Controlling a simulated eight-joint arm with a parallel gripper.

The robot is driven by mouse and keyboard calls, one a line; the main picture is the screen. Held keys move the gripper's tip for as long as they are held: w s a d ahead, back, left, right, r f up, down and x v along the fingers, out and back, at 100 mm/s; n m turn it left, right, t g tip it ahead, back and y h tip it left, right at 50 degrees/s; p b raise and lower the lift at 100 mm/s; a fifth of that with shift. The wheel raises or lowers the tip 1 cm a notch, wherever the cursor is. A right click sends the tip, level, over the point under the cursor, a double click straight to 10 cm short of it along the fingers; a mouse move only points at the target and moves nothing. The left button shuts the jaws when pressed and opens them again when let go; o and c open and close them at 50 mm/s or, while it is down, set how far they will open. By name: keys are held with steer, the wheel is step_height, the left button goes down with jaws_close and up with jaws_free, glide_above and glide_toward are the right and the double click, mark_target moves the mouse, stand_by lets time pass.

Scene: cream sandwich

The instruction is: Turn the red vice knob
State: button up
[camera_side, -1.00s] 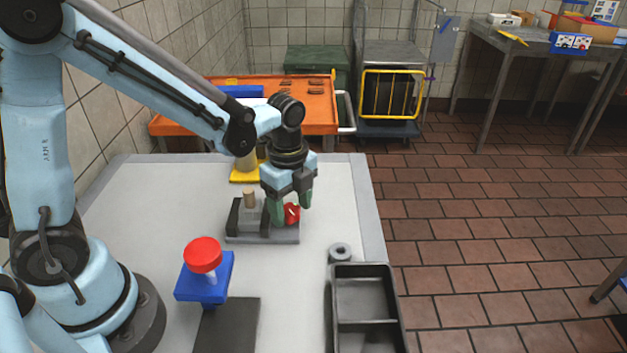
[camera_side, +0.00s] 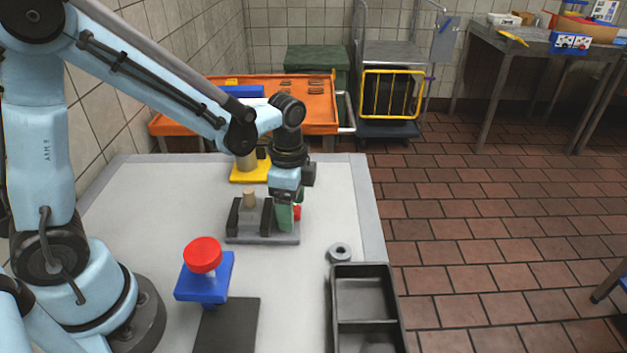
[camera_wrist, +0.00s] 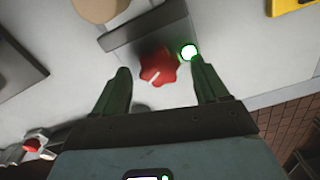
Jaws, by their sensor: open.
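The red vice knob (camera_wrist: 158,67) is lobed with a white mark, and it lies between and just beyond my open fingertips in the wrist view. In the side view only a sliver of the knob (camera_side: 297,212) shows behind a green finger. My gripper (camera_side: 286,222) points down at the vice's right end. Its two green fingers are apart in the wrist view (camera_wrist: 160,80), with the right one near a bright green-ringed spot. Contact with the knob cannot be told.
A blue stand with a red round top (camera_side: 203,255) is nearer the front. A metal nut (camera_side: 340,252) and a black divided tray (camera_side: 364,270) lie to the right. A yellow-based object (camera_side: 247,172) stands behind the vice. The table's middle (camera_side: 180,200) is clear.

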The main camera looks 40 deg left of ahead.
steer(key=n, duration=0.7)
steer(key=shift+w+a+n, duration=0.1)
steer(key=shift+a+n, duration=0.05)
steer(key=shift+n, duration=0.15)
step_height(320, 180, up, 12)
steer(key=shift+s+a+n+t, duration=0.15)
steer(key=shift+s+a+t, duration=0.15)
steer(key=shift+s+t, duration=0.5)
steer(key=shift+s+a+n+t, duration=0.1)
steer(key=shift+s+a+t, duration=0.2)
steer(key=shift+s+t, duration=0.5)
steer(key=shift+s+a+n+t, duration=0.15)
steer(key=shift+s+a+t, duration=0.15)
steer(key=shift+s+t, duration=0.5)
steer(key=shift+s+a+f+n+t, duration=0.2)
steer(key=shift+s+f+n+t, duration=0.15)
steer(key=shift+n+t, duration=0.35)
steer(key=shift+s+a+f+n+t, duration=0.2)
steer(key=shift+s+n+t, duration=0.3)
steer(key=shift+n, duration=0.4)
